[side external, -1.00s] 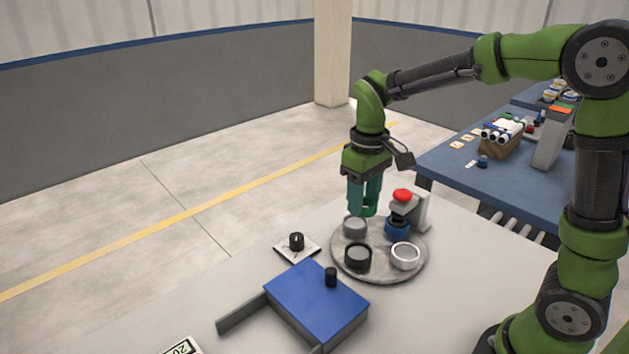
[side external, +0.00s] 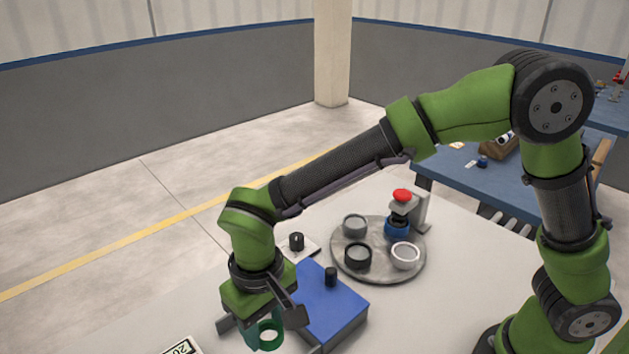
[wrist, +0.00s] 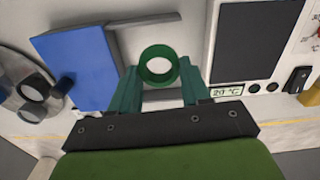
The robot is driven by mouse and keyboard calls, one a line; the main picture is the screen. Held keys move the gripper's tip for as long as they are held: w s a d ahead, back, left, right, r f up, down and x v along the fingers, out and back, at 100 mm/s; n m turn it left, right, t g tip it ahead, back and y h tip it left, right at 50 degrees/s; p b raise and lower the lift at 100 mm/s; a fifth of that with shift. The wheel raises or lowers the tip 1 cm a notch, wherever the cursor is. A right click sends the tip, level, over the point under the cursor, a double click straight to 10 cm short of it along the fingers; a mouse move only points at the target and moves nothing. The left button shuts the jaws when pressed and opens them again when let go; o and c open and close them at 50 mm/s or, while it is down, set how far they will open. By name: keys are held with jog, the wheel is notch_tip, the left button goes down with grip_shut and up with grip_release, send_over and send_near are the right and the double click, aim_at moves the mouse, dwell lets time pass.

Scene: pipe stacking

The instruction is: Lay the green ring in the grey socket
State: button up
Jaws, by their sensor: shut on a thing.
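My gripper (side external: 262,329) is low at the front left of the table, beside the blue box. In the wrist view my gripper (wrist: 159,66) is shut on the green ring (wrist: 159,50), whose hole faces the camera. The ring (side external: 281,334) also shows in the side view, partly covered by the fingers. The grey socket (side external: 354,222) sits at the back left of a round grey plate (side external: 378,276), well away to the right and behind my gripper. I see no ring on it. Whether the held ring touches the table is unclear.
Black (side external: 358,255), white (side external: 405,254) and blue (side external: 396,228) sockets share the plate; a red button (side external: 402,195) stands behind. The blue box (side external: 325,304) with a black knob and grey arms lies between gripper and plate. A dark panel (wrist: 258,42) lies right in the wrist view.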

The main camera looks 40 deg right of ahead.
jog(key=shift+w+f+m, duration=0.1)
jog(key=shift+m, duration=0.2)
notch_tip(320, 180, down, 10)
jog(key=shift+r, duration=0.1)
dwell(0.3)
jog(key=o, duration=1)
